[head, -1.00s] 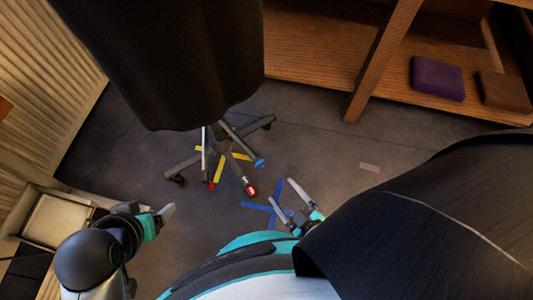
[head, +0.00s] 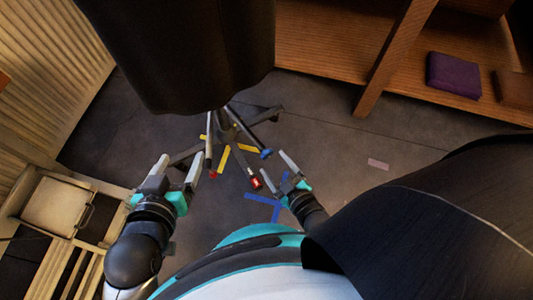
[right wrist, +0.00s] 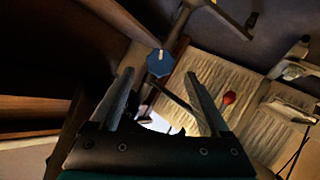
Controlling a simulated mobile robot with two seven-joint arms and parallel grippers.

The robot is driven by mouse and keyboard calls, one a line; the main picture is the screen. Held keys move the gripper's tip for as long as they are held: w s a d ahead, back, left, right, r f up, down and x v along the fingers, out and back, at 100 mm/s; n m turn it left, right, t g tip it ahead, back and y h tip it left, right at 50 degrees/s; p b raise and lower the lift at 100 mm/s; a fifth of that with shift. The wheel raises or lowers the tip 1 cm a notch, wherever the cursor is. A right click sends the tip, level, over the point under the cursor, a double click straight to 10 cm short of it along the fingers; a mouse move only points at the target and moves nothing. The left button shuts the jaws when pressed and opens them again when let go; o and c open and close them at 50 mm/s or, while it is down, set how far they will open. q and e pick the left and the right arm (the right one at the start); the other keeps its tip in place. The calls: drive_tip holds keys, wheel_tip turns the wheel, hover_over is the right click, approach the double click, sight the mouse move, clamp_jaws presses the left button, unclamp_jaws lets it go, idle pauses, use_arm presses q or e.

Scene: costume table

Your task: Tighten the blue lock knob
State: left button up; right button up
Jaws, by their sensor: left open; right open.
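The blue lock knob (head: 266,153) sits at the end of a grey rod low on the wheeled stand (head: 228,133), under a large dark hanging garment (head: 190,60). My right gripper (head: 271,163) is open, its fingertips close to the knob in the head view. In the right wrist view the faceted blue knob (right wrist: 160,64), with a pale mark on its face, appears between and just beyond the open fingertips (right wrist: 159,74). I cannot tell whether they touch it. My left gripper (head: 181,163) is open and empty, left of the stand.
A red knob (head: 213,175) ends another rod; it also shows in the right wrist view (right wrist: 229,98). Blue tape (head: 262,204) and yellow tape (head: 222,158) mark the floor. A pale crate (head: 58,207) stands at left.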

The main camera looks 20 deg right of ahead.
sight(268, 156)
drive_tip(key=shift+b+x, duration=0.4)
drive_tip(key=shift+x, duration=0.6)
drive_tip(key=shift+b+x, duration=0.4)
drive_tip(key=shift+x, duration=0.4)
drive_tip(key=shift+w+a+f+b, duration=0.15)
drive_tip(key=shift+w+f+b, duration=0.2)
drive_tip(key=shift+w, duration=0.3)
use_arm(q)
drive_tip(key=shift+s+d+r+n+t+h, duration=0.25)
drive_tip(key=shift+d+r+t+h, duration=0.3)
drive_tip(key=shift+d+r+t, duration=0.55)
drive_tip(key=shift+s+d+r+n+t+h, duration=0.2)
drive_tip(key=shift+d+r+t+h, duration=0.35)
drive_tip(key=shift+t, duration=0.95)
use_arm(e)
drive_tip(key=shift+w+a+f, duration=0.1)
drive_tip(key=shift+w, duration=0.35)
use_arm(q)
drive_tip(key=shift+d+f, duration=0.15)
use_arm(e)
drive_tip(key=shift+c, duration=0.4)
clamp_jaws()
